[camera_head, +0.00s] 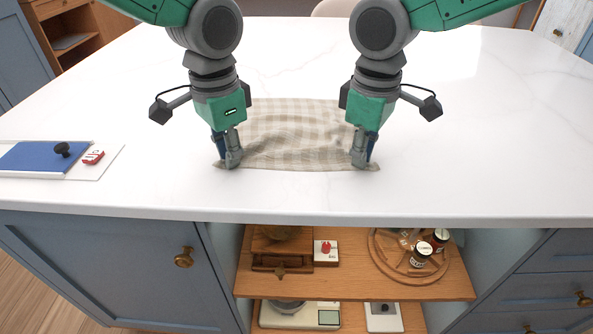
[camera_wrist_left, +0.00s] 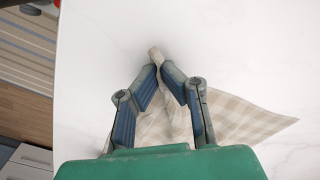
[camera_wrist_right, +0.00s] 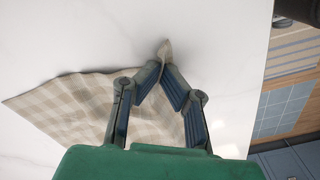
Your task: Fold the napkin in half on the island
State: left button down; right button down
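The beige checked napkin (camera_head: 295,132) lies spread on the white island top (camera_head: 470,140), with slight ripples near its front edge. My left gripper (camera_head: 232,163) is at its front left corner. In the left wrist view its fingertips (camera_wrist_left: 160,65) meet on a pinch of cloth, part of the napkin (camera_wrist_left: 235,120). My right gripper (camera_head: 362,163) is at the front right corner. In the right wrist view its fingertips (camera_wrist_right: 164,65) are closed on a small peak of the napkin (camera_wrist_right: 70,110). The napkin's middle lies between the two grippers; my arms hide parts of its sides.
A blue board with a black knob (camera_head: 45,157) and a red-and-white item (camera_head: 93,157) lie at the left on the island. Below the front edge is an open shelf (camera_head: 345,285) with jars (camera_head: 421,254) on a round wooden tray (camera_head: 385,262). The island's right side is clear.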

pick_arm(q)
jog(key=shift+s+f, duration=0.15)
jog(key=shift+f, duration=0.05)
pick_arm(e)
jog(key=shift+f, duration=0.1)
